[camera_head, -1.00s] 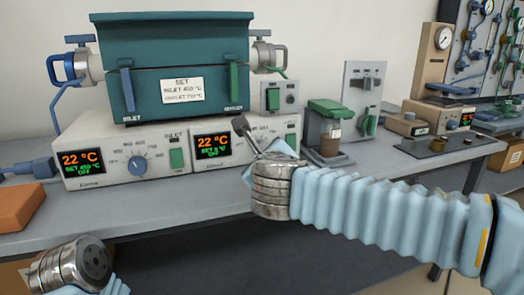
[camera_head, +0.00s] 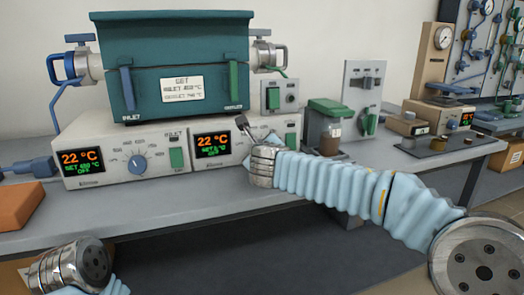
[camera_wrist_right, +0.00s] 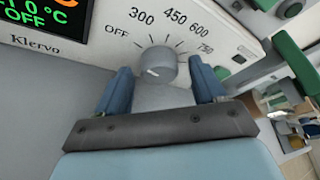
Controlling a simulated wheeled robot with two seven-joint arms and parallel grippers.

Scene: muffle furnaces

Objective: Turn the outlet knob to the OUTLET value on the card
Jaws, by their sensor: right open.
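The grey outlet knob (camera_wrist_right: 157,66) sits on the white panel in the right wrist view, with marks OFF, 300, 450, 600 and 750 around it. Its pale pointer mark is near its lower left side. My right gripper (camera_wrist_right: 160,82) is open, its two blue fingers on either side of the knob with gaps visible. In the head view my right gripper (camera_head: 243,124) is in front of the outlet controller and hides the knob. The card (camera_head: 181,88) on the teal furnace has INLET and OUTLET lines; its digits are too small to read surely. My left gripper is out of view.
The outlet display (camera_head: 212,145) shows 22 °C and OFF. A green switch (camera_head: 176,157) stands between the two. A green-topped device (camera_head: 325,125) is at right.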

